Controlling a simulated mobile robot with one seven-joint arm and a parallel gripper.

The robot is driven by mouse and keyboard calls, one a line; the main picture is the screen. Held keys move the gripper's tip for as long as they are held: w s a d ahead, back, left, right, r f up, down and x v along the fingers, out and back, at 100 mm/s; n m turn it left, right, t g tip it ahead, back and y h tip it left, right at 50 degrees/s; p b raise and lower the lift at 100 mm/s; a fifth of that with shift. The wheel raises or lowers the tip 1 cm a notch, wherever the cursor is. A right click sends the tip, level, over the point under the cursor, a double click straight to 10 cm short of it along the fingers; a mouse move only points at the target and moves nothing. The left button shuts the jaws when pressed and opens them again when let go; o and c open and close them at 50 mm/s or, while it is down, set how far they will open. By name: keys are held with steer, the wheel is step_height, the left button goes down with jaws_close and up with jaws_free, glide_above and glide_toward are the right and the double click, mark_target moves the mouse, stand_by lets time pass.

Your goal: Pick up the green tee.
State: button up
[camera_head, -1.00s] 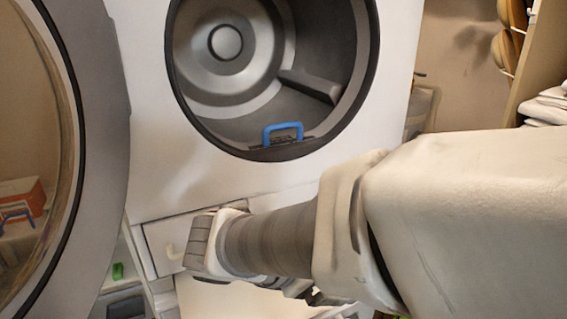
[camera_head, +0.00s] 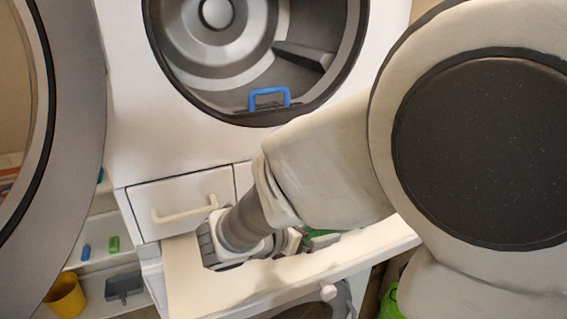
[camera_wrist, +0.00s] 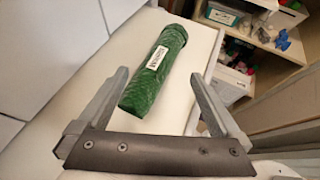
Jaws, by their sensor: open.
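The green tee (camera_wrist: 155,75) is a long rolled bundle with a white label, lying on a white surface in the wrist view. My gripper (camera_wrist: 159,77) is open, with one finger on each side of the tee's near part in that picture. I cannot tell how high the fingers are above it. In the head view, a strip of the green tee (camera_head: 322,240) shows on the white pull-out shelf (camera_head: 205,288), mostly hidden by my arm. The gripper fingers are not clear there.
A white washer or dryer with an open round door (camera_head: 75,90) stands above drawers with a pale handle (camera_head: 185,213). A blue handle (camera_head: 270,97) sits at its drum opening. A yellow cup (camera_head: 66,295) is on low shelves at left. Shelves with boxes (camera_wrist: 225,75) are at right.

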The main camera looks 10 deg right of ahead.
steer(key=shift+b+x, duration=0.4)
steer(key=shift+x, duration=3.1)
steer(key=c, duration=1.6)
